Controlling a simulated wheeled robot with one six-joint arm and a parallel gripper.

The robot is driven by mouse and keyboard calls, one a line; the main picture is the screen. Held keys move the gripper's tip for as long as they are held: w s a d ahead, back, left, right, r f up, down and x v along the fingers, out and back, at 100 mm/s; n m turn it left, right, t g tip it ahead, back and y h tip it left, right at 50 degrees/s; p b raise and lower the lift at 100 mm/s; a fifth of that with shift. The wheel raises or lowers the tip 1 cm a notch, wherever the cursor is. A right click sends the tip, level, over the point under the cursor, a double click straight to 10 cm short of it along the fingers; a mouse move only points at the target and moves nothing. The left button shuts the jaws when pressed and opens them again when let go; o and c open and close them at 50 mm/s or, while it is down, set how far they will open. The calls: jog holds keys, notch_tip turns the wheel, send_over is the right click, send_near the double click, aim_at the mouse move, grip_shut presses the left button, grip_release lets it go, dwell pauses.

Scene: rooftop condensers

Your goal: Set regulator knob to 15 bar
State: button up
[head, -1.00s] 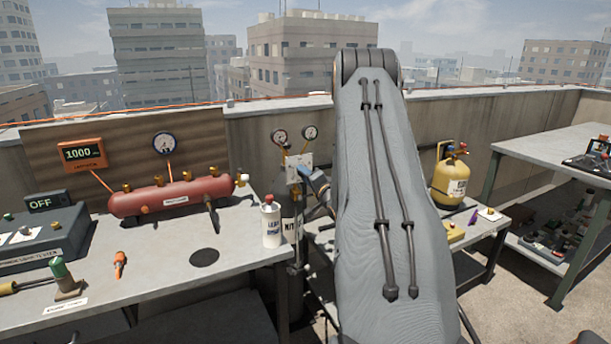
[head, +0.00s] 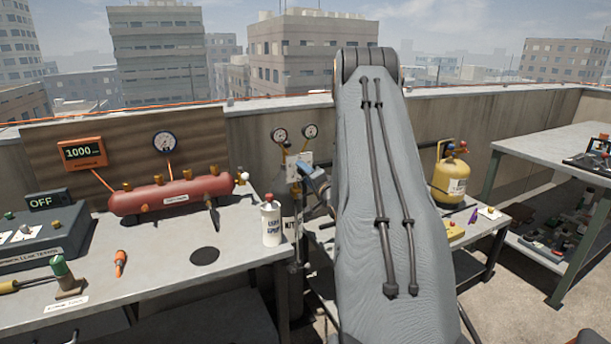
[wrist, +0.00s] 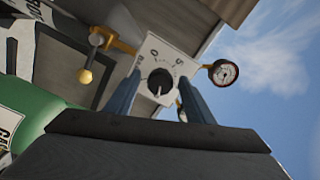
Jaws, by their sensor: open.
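The regulator knob (wrist: 160,82) is round and dark, on a white dial plate (wrist: 150,56) with printed numerals, too small to read surely. A pale pointer mark shows toward the knob's lower edge in the wrist view. My gripper (wrist: 160,88) is open, with one blue-grey finger at each side of the knob in the picture. I cannot tell whether the fingers touch it. In the head view the white plate (head: 304,158) is beside the gripper, and the knob cannot be made out. Two gauges, a left one (head: 279,135) and a right one (head: 310,131), stand above it.
A brass fitting (wrist: 110,42) and a gauge (wrist: 223,72) flank the plate. A green cylinder (wrist: 45,120) is at lower left in the wrist view. A white bottle (head: 271,222) stands at the left bench's edge, near the regulator. A yellow cylinder (head: 450,182) is right of my arm.

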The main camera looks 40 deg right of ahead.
jog(key=b+v, duration=0.1)
jog(key=v, duration=0.6)
jog(key=shift+s, duration=0.4)
